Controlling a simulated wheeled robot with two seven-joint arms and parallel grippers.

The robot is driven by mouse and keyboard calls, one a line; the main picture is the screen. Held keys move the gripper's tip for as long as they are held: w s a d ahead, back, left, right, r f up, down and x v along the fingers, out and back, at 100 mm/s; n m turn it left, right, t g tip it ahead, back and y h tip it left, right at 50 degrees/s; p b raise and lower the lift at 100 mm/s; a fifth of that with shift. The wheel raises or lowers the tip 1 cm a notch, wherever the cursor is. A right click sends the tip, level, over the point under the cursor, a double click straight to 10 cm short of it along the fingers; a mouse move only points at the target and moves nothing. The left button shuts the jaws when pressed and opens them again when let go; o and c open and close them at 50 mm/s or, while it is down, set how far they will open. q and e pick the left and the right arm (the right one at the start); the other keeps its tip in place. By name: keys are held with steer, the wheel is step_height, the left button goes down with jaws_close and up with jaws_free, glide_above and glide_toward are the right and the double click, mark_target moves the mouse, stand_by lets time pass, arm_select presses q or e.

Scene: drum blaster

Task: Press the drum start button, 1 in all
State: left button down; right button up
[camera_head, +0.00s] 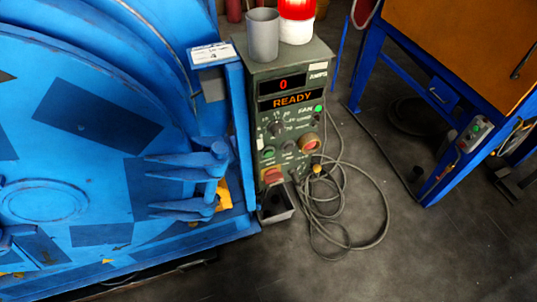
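A grey-green control box (285,90) stands in the middle, right of the blue drum machine. Its display (291,100) reads "0" and "READY". Below are a dial (274,129), a lit green light or button (319,108) by the word FAN, a green button (267,152), a dark button (288,146), a round red button with a yellowish ring (309,143) and a larger red button (271,175). The labels are too small to tell which one is the drum start button. Neither of my grippers is in view.
The blue drum machine (85,110) fills the left. A grey cup (263,35) and a red-and-white beacon (297,22) stand on the box. Loose cable (345,245) lies on the floor beside it. A blue-framed cabinet (450,50) is at right. The front floor is clear.

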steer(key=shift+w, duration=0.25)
